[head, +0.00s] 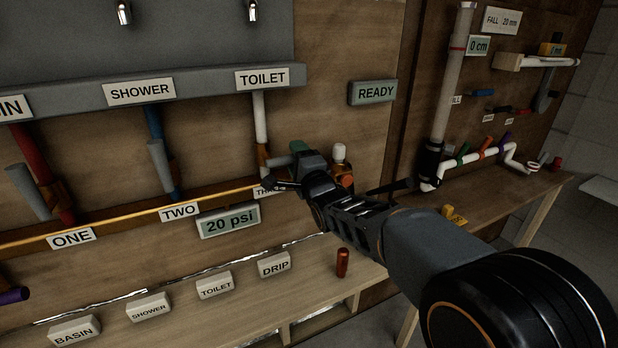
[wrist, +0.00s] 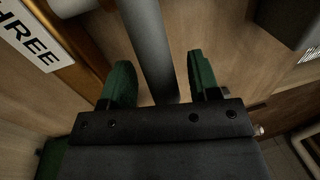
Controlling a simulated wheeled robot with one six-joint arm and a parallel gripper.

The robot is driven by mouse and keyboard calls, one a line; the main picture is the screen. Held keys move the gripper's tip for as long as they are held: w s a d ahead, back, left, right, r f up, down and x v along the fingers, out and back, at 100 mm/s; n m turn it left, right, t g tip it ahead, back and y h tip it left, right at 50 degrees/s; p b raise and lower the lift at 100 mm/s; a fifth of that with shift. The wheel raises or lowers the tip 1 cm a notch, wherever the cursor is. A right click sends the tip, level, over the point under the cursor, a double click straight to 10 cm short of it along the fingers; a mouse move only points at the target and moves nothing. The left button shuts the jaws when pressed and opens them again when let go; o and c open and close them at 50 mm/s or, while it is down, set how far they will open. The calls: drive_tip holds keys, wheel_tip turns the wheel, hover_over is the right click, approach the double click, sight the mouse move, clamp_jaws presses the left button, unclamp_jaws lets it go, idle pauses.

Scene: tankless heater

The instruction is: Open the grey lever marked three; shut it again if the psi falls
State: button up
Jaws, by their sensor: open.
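The grey lever marked three (head: 279,161) shows only in part in the head view, at the foot of the white toilet pipe (head: 260,118). Its label THREE (head: 264,191) is partly covered by my gripper (head: 288,166). In the wrist view the grey lever (wrist: 151,45) runs between the two green fingers of my gripper (wrist: 160,84). The psi display (head: 228,222) reads 20 psi.
Grey levers one (head: 28,191) and two (head: 160,166) hang left of it. A READY sign (head: 373,92) is to the right. An orange-and-white fitting (head: 340,160) stands close beside my gripper. A red-brown cylinder (head: 342,263) stands on the bench below. Labelled blocks line the bench.

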drive_tip(key=b+v, duration=0.1)
drive_tip(key=v, duration=1.1)
drive_tip(key=shift+s, duration=0.25)
drive_tip(key=s+d+f+n+g+h+p, duration=0.1)
drive_tip(key=s+d+f+n+g+h, duration=0.1)
drive_tip(key=d+f+n+g+h, duration=0.25)
drive_tip(key=s+d+f+n+g+h+p, duration=0.2)
drive_tip(key=s+f+n+g+h, duration=0.1)
drive_tip(key=f+n+g, duration=0.4)
drive_tip(key=s+d+r+n+g+p, duration=0.1)
drive_tip(key=s+d+r+p, duration=0.1)
drive_tip(key=s+d+p, duration=0.1)
drive_tip(key=s+d+r+n+g+h+p, duration=0.1)
drive_tip(key=s+d+r+g+p, duration=0.1)
drive_tip(key=s+p, duration=0.3)
drive_tip(key=s+d+r, duration=0.1)
drive_tip(key=s, duration=0.2)
drive_tip(key=shift+s+d, duration=0.2)
drive_tip(key=shift+d, duration=0.15)
